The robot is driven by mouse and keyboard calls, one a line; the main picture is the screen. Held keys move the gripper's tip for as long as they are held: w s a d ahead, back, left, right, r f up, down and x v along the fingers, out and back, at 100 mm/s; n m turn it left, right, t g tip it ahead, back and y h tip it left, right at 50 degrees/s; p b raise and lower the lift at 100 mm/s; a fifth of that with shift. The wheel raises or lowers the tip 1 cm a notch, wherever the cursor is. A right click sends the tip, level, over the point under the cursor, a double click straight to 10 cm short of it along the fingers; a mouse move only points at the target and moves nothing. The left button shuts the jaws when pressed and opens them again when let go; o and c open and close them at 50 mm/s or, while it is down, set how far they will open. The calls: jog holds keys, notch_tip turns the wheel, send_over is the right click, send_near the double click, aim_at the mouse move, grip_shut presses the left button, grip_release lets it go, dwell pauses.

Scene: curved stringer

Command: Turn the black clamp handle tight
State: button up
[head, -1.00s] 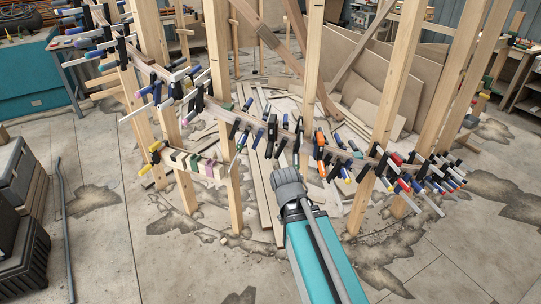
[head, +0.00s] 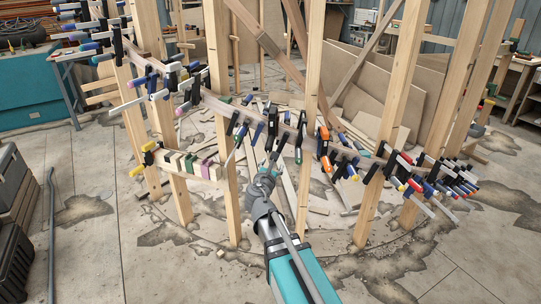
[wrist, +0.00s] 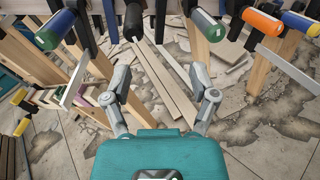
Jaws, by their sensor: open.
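A black clamp handle (wrist: 133,22) hangs near the top of the wrist view, ahead of my gripper and a little left of its centre line. My gripper (wrist: 160,72) is open, with its two grey fingers spread and nothing between them. In the head view my gripper (head: 266,178) is just below the row of clamps on the curved stringer (head: 215,103). There the black handle is small and partly lost among the dark clamp parts. Green handles sit on both sides of it, one left (wrist: 55,28) and one right (wrist: 207,25).
An orange handle (wrist: 262,22) and several clamp bars crowd the right. Upright wooden posts (head: 231,205) stand left and right of my arm. Loose boards lie on the floor behind. The cracked floor (head: 165,265) in front is mostly open.

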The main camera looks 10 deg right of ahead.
jog(key=a+n, duration=0.1)
jog(key=n, duration=0.1)
jog(key=w+a+n+t+y, duration=0.1)
jog(key=n, duration=0.1)
jog(key=shift+w+a+f+b, duration=0.1)
jog(key=shift+a+b, duration=0.2)
jog(key=shift+b, duration=0.1)
jog(key=shift+w, duration=0.1)
